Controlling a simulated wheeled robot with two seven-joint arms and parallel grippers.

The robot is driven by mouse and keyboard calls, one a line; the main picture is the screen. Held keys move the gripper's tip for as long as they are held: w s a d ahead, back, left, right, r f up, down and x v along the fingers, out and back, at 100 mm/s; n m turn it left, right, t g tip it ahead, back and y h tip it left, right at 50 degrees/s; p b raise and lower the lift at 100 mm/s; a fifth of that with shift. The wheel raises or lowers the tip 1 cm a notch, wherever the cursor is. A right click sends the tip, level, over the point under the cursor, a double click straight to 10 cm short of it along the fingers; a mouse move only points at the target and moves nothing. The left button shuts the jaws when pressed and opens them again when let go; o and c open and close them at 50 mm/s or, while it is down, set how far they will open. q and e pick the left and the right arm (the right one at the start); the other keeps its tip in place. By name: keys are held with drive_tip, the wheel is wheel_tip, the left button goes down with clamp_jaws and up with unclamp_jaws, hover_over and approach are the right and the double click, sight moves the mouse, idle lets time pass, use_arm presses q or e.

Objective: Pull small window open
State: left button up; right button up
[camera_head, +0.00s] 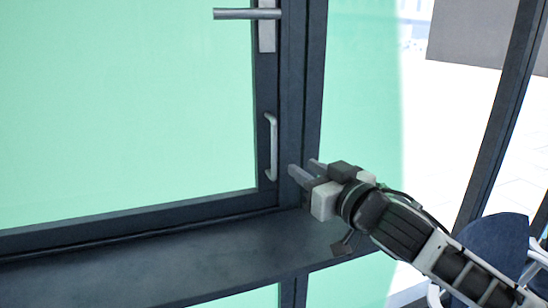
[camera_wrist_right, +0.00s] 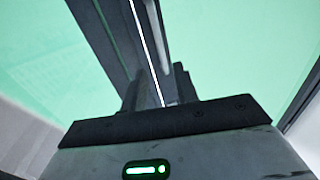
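The small window has a dark frame (camera_head: 140,217) and a green-tinted pane (camera_head: 120,110), and looks closed in the head view. A grey vertical pull handle (camera_head: 271,147) sits on its right stile. A lever handle (camera_head: 248,14) is above it. My right gripper (camera_head: 305,171) is just right of the pull handle's lower end, in front of the dark post, with its fingers apart and nothing seen between them. In the right wrist view the fingers (camera_wrist_right: 157,88) point towards a dark frame (camera_wrist_right: 118,40) and a light grey bar, perhaps the handle. My left gripper is out of view.
A dark ledge (camera_head: 150,270) runs below the window, under my right gripper. A dark post (camera_head: 313,80) stands right of the window, with another green pane (camera_head: 360,110) beyond. A dark blue chair (camera_head: 495,245) is at the lower right, behind my right arm.

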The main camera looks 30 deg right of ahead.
sight(275, 149)
drive_tip(key=w+p, duration=0.1)
drive_tip(key=w, duration=0.3)
drive_tip(key=w+p, duration=0.1)
drive_tip(key=w, duration=0.7)
drive_tip(key=shift+w+d+r+p, duration=0.15)
drive_tip(key=shift+d+p, duration=0.1)
drive_tip(key=shift+p, duration=0.15)
clamp_jaws()
